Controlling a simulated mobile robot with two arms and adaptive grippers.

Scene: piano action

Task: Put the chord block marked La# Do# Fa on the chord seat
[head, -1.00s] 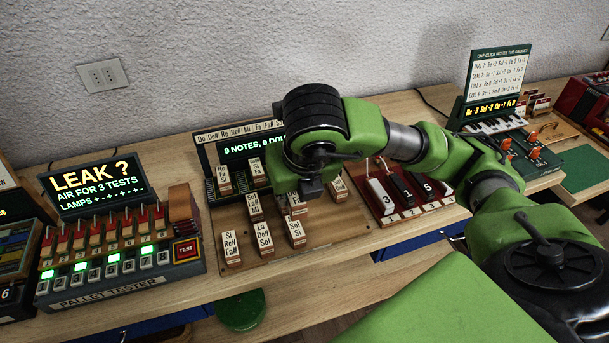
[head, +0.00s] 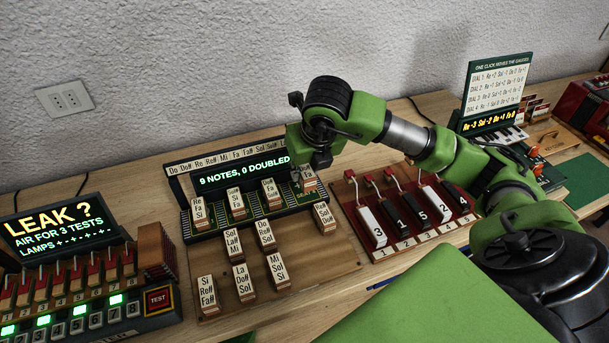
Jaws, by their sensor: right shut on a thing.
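My right gripper (head: 308,168) is shut on a small wooden block with a pale label (head: 307,181). It holds the block at the right end of the dark slotted rail (head: 219,222) below the display. The label is partly hidden by the gripper, so I cannot read its notes or tell whether the block touches the rail. Three other labelled blocks stand along the rail: a left one (head: 199,211), a middle one (head: 235,202) and one starting with Fa (head: 270,192). My left gripper is not in view.
The wooden board (head: 310,257) carries several labelled blocks, including La Do# Sol (head: 243,280) and a close one at right (head: 323,215). The display (head: 243,174) reads 9 NOTES, 0 DOUBLED. A red numbered key rack (head: 400,216) stands right, a pallet tester (head: 88,279) left.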

